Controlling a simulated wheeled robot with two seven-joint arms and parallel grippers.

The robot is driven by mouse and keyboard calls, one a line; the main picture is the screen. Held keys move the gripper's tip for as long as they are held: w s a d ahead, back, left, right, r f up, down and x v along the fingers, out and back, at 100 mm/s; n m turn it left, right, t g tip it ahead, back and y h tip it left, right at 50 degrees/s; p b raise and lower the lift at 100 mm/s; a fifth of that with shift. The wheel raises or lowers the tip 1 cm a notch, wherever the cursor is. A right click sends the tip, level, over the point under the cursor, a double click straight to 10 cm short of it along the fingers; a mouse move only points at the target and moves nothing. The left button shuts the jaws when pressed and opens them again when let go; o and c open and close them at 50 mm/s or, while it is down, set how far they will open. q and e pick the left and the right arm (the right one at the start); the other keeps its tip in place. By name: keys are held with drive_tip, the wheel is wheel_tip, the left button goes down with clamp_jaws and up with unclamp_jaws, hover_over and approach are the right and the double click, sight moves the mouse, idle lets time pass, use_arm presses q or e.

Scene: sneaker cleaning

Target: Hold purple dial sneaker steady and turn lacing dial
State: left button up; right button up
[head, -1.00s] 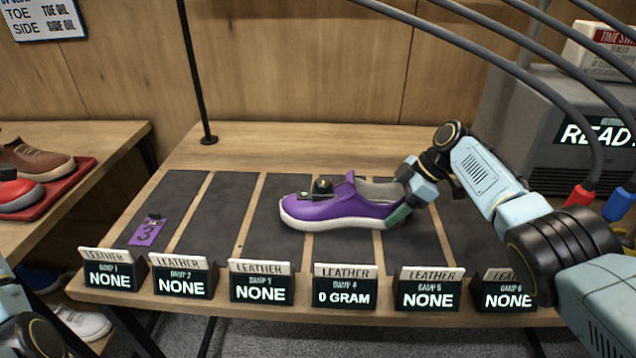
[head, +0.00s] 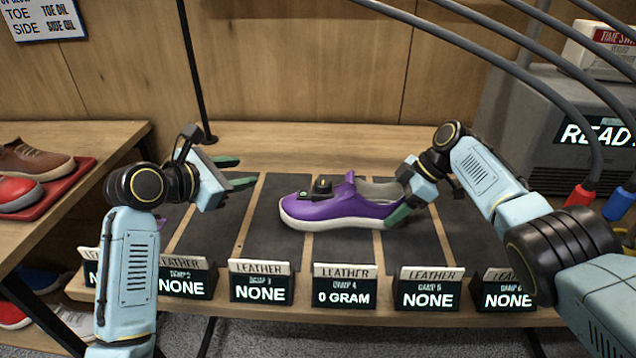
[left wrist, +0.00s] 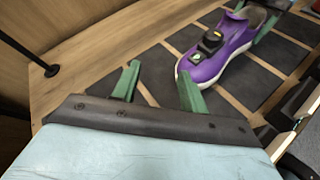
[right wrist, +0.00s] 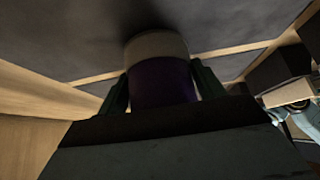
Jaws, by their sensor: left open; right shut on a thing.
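The purple sneaker (head: 345,207) with a white sole lies on the dark mats of the table, toe to the left. Its black lacing dial (head: 322,184) sits on top near the tongue. My right gripper (head: 402,212) is shut on the sneaker's heel, which fills the space between the fingers in the right wrist view (right wrist: 160,80). My left gripper (head: 232,172) is open and empty, left of the toe and apart from it. In the left wrist view its two green fingers (left wrist: 158,88) are spread, with the sneaker (left wrist: 222,62) and dial (left wrist: 210,42) beyond them.
A row of small leather displays (head: 262,283) lines the table's front edge. A thin black pole (head: 193,70) stands behind. Shoes on a red tray (head: 50,190) are at left; a grey machine (head: 545,120) is at right. Bare mat lies around the toe.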

use_arm(q)
drive_tip(key=n+g+h, duration=0.2)
approach(317, 183)
drive_tip(key=s+a, duration=0.1)
drive_tip(key=x, duration=1.1)
drive_tip(key=shift+w+d+r, duration=0.15)
drive_tip(key=shift+d+r, duration=0.05)
drive_tip(key=shift+d, duration=0.1)
drive_tip(key=c, duration=0.7)
drive_tip(key=shift+h, duration=0.3)
